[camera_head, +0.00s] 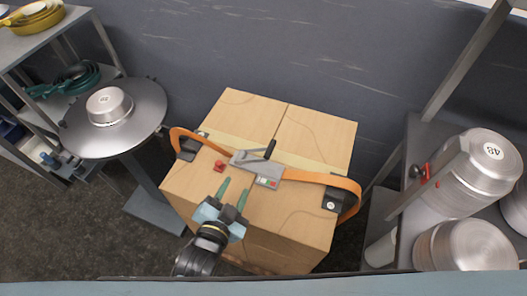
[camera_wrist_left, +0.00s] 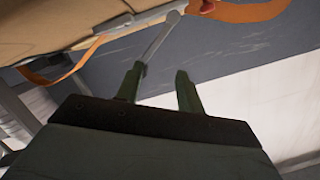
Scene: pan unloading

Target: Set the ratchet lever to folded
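The ratchet (camera_head: 245,160) is a grey metal buckle on an orange strap (camera_head: 310,177) across the top of a wooden box. Its lever (camera_head: 270,149) has a black handle that sticks up, tilted, at the buckle's far side. A small label with red and green (camera_head: 267,183) sits at the near side. My left gripper (camera_head: 233,191) is over the box top in front of the buckle, open and empty, its green fingers apart. In the left wrist view a grey bar (camera_wrist_left: 161,38) ends near the fingertips (camera_wrist_left: 159,79); I cannot tell whether they touch. My right gripper is out of view.
A red block (camera_head: 219,166) sits on the box (camera_head: 315,135) left of the buckle. A round metal table (camera_head: 145,125) with a pan stands at left, beside a shelf. A rack with stacked pans (camera_head: 485,155) stands at right.

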